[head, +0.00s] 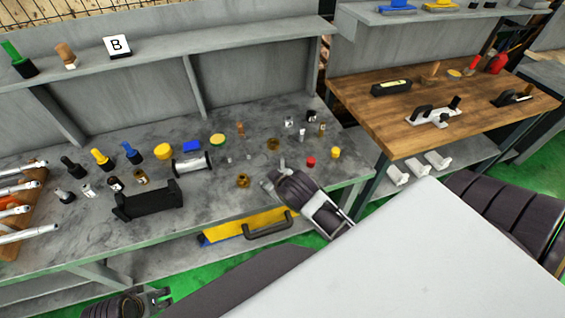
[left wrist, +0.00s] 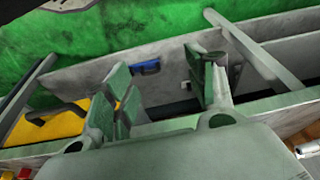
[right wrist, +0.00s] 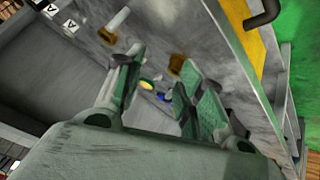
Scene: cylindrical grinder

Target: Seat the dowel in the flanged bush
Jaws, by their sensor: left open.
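Two brass-coloured bushes stand on the grey bench: a rear one (head: 272,144) and a front one (head: 243,181). In the right wrist view a pale cylindrical pin, seemingly the dowel (right wrist: 118,19), shows at the bush near the upper left (right wrist: 106,36). I cannot tell whether it is in that bush or behind it. A second bush (right wrist: 177,65) lies beyond the fingers. My right gripper (head: 272,179) is low over the bench beside the bushes, fingers apart with nothing between them. My left gripper (head: 162,298) is open and empty, low in front of the bench.
A black cradle (head: 148,203) and a silver cylinder (head: 192,165) stand left of the bushes. Small pots, knobs and bottles surround them. A yellow case (head: 225,229) with a dark handle is below the bench edge. A wooden table (head: 460,112) stands at the right.

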